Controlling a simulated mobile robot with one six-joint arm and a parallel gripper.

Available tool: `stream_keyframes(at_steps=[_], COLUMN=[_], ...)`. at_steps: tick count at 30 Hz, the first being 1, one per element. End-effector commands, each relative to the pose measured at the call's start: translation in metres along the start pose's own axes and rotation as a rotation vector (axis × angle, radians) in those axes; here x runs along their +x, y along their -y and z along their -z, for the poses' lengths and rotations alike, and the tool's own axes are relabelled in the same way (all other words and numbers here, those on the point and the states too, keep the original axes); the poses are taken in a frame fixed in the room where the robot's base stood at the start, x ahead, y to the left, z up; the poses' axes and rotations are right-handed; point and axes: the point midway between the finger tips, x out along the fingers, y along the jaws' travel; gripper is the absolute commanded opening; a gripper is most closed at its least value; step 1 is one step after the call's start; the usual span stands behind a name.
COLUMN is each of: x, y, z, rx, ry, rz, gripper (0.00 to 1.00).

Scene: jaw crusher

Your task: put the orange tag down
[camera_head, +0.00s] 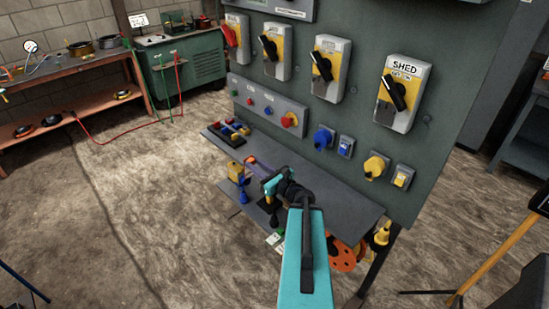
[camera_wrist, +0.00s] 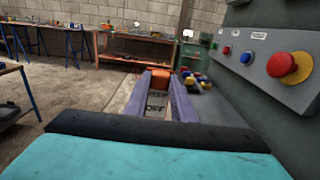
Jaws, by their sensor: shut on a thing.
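My gripper (camera_wrist: 157,104) shows in the wrist view with its two purple fingers on either side of the orange tag (camera_wrist: 160,84).
Several padlocks in a dark rack (camera_head: 229,132) stand at the shelf's left end. A yellow padlock (camera_head: 235,169) is close left of my gripper. The grey panel (camera_head: 300,100) with handles and knobs rises behind the shelf. Orange discs (camera_head: 341,256) hang below the shelf.

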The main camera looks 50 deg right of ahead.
Motion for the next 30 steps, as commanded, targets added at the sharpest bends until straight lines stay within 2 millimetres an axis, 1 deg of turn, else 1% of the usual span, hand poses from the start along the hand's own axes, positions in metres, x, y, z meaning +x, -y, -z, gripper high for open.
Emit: stream_keyframes(at_steps=[1, 3, 30], x=[0.001, 0.001, 0.007], y=[0.001, 0.002, 0.016], z=[0.004, 0.005, 0.005], rx=[-0.002, 0.0, 0.0], ry=[0.001, 0.001, 0.002], rz=[0.0, -0.001, -0.005], gripper=[0.01, 0.01, 0.01])
